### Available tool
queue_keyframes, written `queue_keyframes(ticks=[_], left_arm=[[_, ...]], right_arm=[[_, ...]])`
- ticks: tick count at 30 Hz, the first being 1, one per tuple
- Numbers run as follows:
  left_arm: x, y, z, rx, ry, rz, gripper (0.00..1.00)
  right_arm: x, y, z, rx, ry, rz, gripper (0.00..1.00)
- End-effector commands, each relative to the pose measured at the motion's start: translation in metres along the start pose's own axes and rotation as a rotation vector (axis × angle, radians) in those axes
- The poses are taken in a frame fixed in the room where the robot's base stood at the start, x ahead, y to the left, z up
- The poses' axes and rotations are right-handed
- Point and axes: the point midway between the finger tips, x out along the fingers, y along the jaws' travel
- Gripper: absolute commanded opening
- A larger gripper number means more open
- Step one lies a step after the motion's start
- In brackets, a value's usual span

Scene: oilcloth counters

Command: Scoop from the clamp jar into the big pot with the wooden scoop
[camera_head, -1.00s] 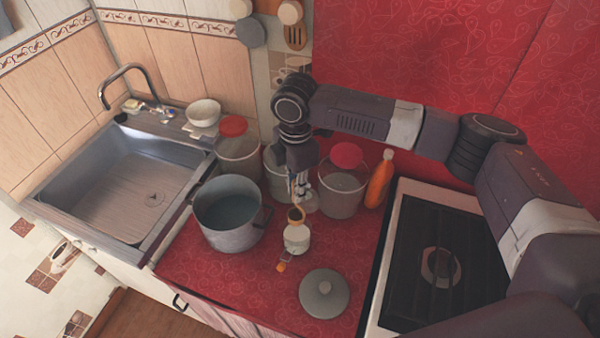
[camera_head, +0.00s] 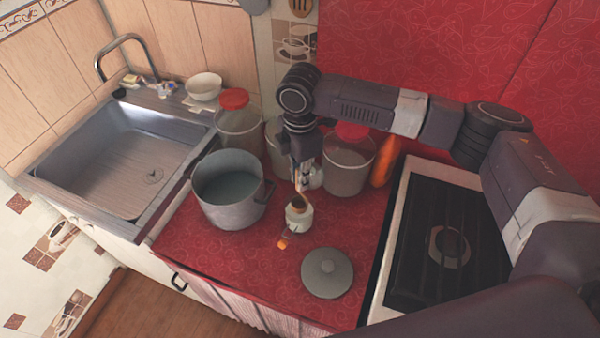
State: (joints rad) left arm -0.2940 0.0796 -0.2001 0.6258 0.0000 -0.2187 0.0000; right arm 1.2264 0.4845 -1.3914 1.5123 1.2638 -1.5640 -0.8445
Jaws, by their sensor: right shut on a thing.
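My right gripper (camera_head: 308,178) is shut on the wooden scoop (camera_head: 298,201), whose brown end shows at the mouth of the clamp jar. I cannot tell how far inside it is. The clamp jar (camera_head: 300,218) is small and pale and stands upright on the red counter, with an orange piece (camera_head: 284,243) at its front. The big pot (camera_head: 230,211) is grey, open and stands to the left of the jar, with a bluish-grey inside. My left gripper is not in view.
A grey lid (camera_head: 327,274) lies in front of the jar. Red-lidded containers (camera_head: 240,128) (camera_head: 346,170) and an orange bottle (camera_head: 384,163) stand behind. The sink (camera_head: 125,160) is at left, the stove (camera_head: 440,245) at right. Some counter in front of the pot is clear.

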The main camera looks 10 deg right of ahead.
Motion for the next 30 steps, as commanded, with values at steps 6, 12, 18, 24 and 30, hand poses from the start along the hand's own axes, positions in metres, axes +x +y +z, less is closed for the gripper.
queue_keyframes(ticks=[6,12,18,24,30], left_arm=[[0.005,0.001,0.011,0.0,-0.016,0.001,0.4],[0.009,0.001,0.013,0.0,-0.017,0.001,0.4],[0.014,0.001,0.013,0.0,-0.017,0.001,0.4],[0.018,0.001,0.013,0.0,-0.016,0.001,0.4],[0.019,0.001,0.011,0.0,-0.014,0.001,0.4]], right_arm=[[0.019,0.0,0.0,-0.001,0.001,-0.001,0.0],[0.036,0.0,0.0,0.0,0.001,-0.001,0.0],[0.051,0.0,-0.001,0.0,0.001,-0.001,0.0],[0.063,0.0,0.0,0.0,0.001,-0.001,0.0],[0.069,0.0,-0.001,-0.001,0.001,0.0,0.0]])
